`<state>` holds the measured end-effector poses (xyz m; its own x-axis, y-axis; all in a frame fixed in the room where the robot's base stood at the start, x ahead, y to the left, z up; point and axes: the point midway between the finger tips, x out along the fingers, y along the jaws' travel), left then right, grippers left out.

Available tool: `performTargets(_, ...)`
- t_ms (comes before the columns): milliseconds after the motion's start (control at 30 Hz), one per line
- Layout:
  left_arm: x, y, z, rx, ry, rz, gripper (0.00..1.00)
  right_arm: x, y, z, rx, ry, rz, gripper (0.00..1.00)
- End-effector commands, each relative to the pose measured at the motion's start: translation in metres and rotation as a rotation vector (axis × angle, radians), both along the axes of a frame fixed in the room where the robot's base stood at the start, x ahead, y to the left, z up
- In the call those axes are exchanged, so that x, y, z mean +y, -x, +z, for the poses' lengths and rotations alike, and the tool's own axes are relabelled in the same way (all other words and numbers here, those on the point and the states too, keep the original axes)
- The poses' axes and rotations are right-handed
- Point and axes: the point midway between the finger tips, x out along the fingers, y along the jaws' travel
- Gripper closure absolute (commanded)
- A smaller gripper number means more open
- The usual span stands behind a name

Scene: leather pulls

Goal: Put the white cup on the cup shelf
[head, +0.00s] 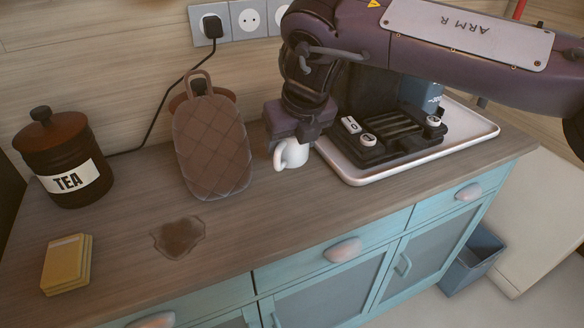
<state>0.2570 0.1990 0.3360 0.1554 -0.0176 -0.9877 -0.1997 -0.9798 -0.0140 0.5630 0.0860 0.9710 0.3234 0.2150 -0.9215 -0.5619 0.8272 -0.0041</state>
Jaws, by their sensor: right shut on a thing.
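The white cup (291,155) is at the counter's back middle, between the brown quilted mitt and the white tray. Its handle points left and toward the front. My right gripper (292,136) is above the cup and shut on its upper part, pointing down. The gripper hides the cup's rim, and I cannot tell whether the cup's base touches the counter. No cup shelf can be made out in this view. My left gripper is not in view.
A quilted mitt (212,148) stands close left of the cup. A white tray (362,179) with a black machine is on the right. A tea jar (66,150), yellow sponges (66,264) and a brown spill (178,237) are left. The front middle counter is clear.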

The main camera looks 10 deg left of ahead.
Motion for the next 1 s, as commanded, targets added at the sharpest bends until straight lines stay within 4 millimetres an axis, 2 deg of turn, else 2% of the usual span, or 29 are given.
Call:
performTargets(267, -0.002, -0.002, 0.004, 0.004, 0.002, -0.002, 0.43, 0.0, 0.0, -0.023, -0.001, -0.001, -0.001, 0.64)
performTargets(500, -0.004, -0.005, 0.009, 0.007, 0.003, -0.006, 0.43, 0.0, 0.0, -0.055, 0.001, 0.0, -0.002, 0.64)
performTargets(833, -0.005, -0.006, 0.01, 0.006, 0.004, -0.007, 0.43, 0.0, 0.0, -0.058, 0.0, -0.001, -0.002, 0.64)
performTargets(867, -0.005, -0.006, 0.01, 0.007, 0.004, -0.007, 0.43, 0.0, 0.0, -0.059, 0.0, 0.0, -0.001, 0.35)
performTargets(1000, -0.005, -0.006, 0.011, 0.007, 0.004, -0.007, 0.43, 0.0, 0.0, -0.058, 0.0, 0.0, -0.001, 0.16)
